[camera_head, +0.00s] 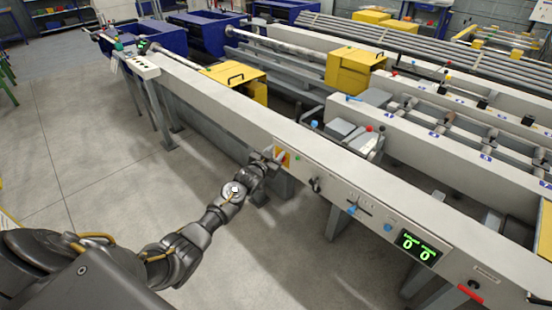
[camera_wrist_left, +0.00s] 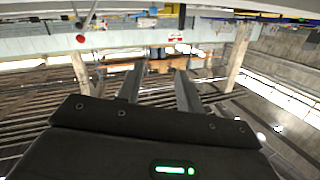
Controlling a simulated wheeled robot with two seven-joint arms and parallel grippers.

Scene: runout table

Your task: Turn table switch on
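The table switch sits on an orange-yellow plate (camera_head: 283,157) on the front face of the long pale table beam (camera_head: 225,112). My left gripper (camera_head: 268,163) is right in front of this plate and partly hides it and the switch. In the left wrist view, the two fingers of the left gripper (camera_wrist_left: 158,84) stand apart, with an orange-brown piece (camera_wrist_left: 160,66) visible beyond and between their tips. Whether the fingers touch the switch, and which way the switch is set, I cannot tell. My right gripper is not in view.
A small control box (camera_head: 142,66) stands at the beam's far left end. The floor (camera_head: 95,150) left of the beam is clear.

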